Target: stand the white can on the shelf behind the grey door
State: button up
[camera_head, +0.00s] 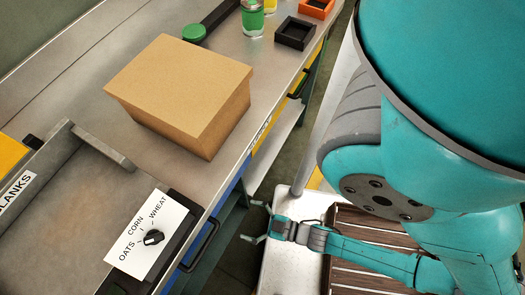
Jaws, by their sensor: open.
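I see no plainly white can and no grey door with a shelf behind it in the head view. My gripper (257,222) is open and empty, at the lower middle, beside the front of the workbench. It points left toward the bench, and its fingers are spread apart. My teal arm fills the right side and hides what lies behind it.
On the metal bench (100,122) stand a brown box (180,90), a green container (252,20), a black tray (295,33) and an orange tray (316,8). A dial panel (152,238) reads OATS, CORN, WHEAT. A drawer handle (203,246) sticks out below.

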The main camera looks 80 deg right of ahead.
jog(key=s+r+g, duration=0.1)
jog(key=s+r, duration=0.1)
jog(key=r, duration=0.8)
jog(key=s+r+g+y, duration=0.1)
jog(key=s+r, duration=0.1)
jog(key=r, duration=0.9)
jog(key=shift+s+a+r, duration=0.2)
jog(key=shift+s, duration=0.05)
